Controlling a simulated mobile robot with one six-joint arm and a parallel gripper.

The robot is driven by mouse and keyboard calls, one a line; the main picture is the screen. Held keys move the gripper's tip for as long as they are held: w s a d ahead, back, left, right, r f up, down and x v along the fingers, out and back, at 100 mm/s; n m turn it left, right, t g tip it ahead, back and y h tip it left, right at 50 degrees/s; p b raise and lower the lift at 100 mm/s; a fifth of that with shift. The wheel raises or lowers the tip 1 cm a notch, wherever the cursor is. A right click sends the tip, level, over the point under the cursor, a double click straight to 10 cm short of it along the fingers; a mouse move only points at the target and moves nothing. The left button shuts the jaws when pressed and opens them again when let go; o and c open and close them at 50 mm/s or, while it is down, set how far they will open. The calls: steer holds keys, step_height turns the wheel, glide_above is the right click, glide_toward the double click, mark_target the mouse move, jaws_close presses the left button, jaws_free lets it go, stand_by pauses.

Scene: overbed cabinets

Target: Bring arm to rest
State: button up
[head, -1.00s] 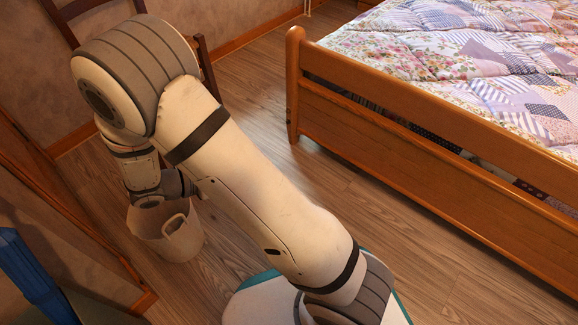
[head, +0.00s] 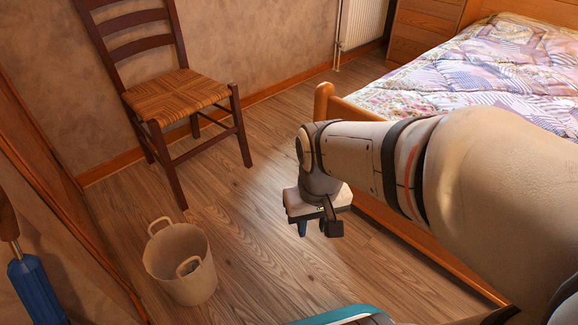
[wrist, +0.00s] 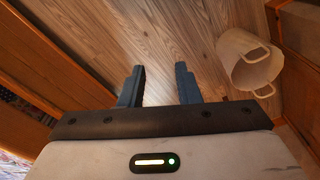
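My arm reaches in from the right in the head view, with my gripper (head: 314,228) pointing down over the wood floor beside the bed's foot. In the wrist view my gripper (wrist: 160,68) has two blue fingers set apart with only floor visible between them. It is open and empty. The upper arm hides part of the bed.
A beige two-handled basket (head: 183,273) stands on the floor to the left; no contents show. It also shows in the wrist view (wrist: 246,66). A wooden chair (head: 180,88) stands behind it. The bed (head: 440,75) is at right. Floor between basket and gripper is clear.

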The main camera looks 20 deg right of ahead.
step_height(320, 180, up, 44)
steer(key=t+p, duration=0.1)
steer(key=p, duration=3.9)
steer(key=shift+s+t+p, duration=0.2)
steer(key=shift+t+p, duration=0.1)
steer(key=shift+t, duration=0.1)
